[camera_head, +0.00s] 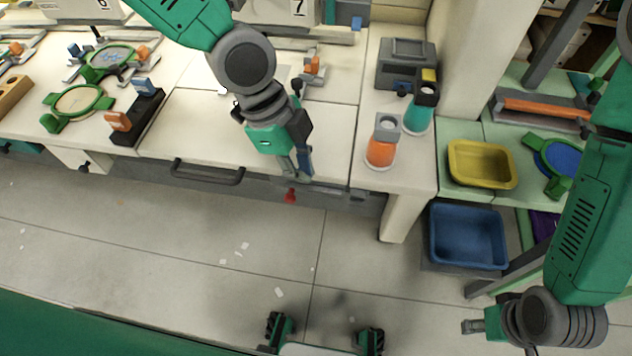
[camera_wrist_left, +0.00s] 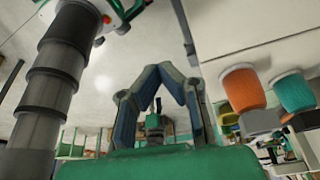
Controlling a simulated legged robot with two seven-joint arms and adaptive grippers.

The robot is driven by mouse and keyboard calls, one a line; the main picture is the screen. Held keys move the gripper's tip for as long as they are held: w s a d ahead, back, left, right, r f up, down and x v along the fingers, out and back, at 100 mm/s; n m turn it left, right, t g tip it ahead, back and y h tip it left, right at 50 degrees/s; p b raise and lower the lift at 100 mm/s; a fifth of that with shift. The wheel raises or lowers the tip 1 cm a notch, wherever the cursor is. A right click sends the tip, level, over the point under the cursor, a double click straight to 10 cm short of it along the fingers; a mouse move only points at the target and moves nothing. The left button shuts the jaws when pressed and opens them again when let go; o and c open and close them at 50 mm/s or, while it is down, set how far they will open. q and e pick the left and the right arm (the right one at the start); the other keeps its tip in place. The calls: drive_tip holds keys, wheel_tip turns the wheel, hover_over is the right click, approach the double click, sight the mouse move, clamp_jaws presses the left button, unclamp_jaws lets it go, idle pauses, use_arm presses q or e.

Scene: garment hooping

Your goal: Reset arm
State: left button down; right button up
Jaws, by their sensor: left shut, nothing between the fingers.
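My left gripper (camera_head: 303,177) hangs at the front edge of the white workbench (camera_head: 245,115) in the head view, to the right of the dark drawer handle. In the left wrist view its two fingers (camera_wrist_left: 168,68) lean together at the tips, shut with nothing between them. My right gripper (camera_head: 468,327) is low at the right in the head view, over the floor and apart from the bench. It is small and seen from the side, so its opening cannot be made out.
A yellow bin (camera_head: 481,180) sits on the right-hand shelf, with a blue bin (camera_head: 468,238) below. Green hoops (camera_head: 78,101) lie at left. The floor in front is mostly clear.

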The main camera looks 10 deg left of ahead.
use_arm(q)
drive_tip(key=s+a+f+n+b, duration=0.1)
drive_tip(key=s+a+f+n, duration=0.5)
drive_tip(key=s+f+n, duration=0.5)
drive_tip(key=s+a+f+n+y, duration=0.2)
drive_tip(key=a+f+n, duration=0.2)
drive_tip(key=a, duration=0.3)
drive_tip(key=s+a+f+n+t+y+b, duration=0.1)
drive_tip(key=s+a+f+n+y, duration=0.1)
drive_tip(key=a, duration=0.6)
wheel_tip(320, 180, down, 4)
drive_tip(key=s+n, duration=0.1)
drive_tip(key=n, duration=0.1)
drive_tip(key=shift+s+a+r+n, duration=0.2)
drive_tip(key=shift+a+n, duration=0.1)
drive_tip(key=shift+n, duration=0.1)
use_arm(e)
drive_tip(key=shift+a+f, duration=0.7)
drive_tip(key=shift+a, duration=0.1)
use_arm(q)
drive_tip(key=shift+d, duration=0.1)
use_arm(e)
drive_tip(key=shift+d, duration=0.1)
